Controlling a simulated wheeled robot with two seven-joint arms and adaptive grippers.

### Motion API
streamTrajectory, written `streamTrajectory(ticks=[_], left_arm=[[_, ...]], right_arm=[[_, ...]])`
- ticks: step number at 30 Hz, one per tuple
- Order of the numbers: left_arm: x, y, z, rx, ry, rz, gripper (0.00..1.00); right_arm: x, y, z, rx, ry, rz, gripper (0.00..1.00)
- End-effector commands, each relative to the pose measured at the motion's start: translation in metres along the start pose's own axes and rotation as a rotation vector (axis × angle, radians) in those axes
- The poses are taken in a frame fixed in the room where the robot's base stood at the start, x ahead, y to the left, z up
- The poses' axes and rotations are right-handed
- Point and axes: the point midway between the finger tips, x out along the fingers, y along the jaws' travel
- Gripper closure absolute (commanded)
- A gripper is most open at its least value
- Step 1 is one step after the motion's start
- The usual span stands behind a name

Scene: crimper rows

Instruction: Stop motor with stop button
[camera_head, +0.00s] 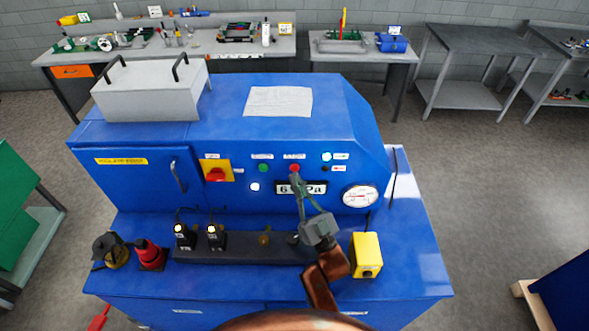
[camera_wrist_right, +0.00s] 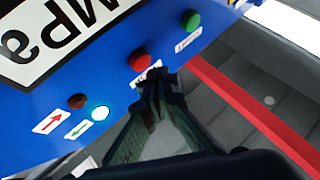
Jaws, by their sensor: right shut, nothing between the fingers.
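The stop button is a red round button (camera_head: 294,168) on the front panel of the blue machine (camera_head: 227,135), with a white label above it. It also shows in the right wrist view (camera_wrist_right: 140,59), just beyond the fingertips. My right gripper (camera_head: 295,178) is shut and empty, its tips just below the red button in the head view. In the wrist view the tips (camera_wrist_right: 157,76) overlap the button's label. I cannot tell whether they touch the panel. A green button (camera_head: 263,168) sits left of the red one. My left gripper is not in view.
A pressure display (camera_head: 301,188) lies behind my right gripper, with a round gauge (camera_head: 360,196) to its right. A white lamp (camera_head: 327,157) is lit. A yellow box (camera_head: 366,255) stands on the ledge beside my right arm. A red rotary switch (camera_head: 216,174) is further left.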

Motion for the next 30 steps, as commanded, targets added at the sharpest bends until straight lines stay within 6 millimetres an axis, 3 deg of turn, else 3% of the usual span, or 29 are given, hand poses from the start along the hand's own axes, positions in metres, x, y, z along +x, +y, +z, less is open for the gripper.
streamTrajectory(ticks=[30], left_arm=[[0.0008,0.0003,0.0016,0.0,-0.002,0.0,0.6]], right_arm=[[0.0084,0.0065,0.0061,-0.001,0.0,0.0,1.0]])
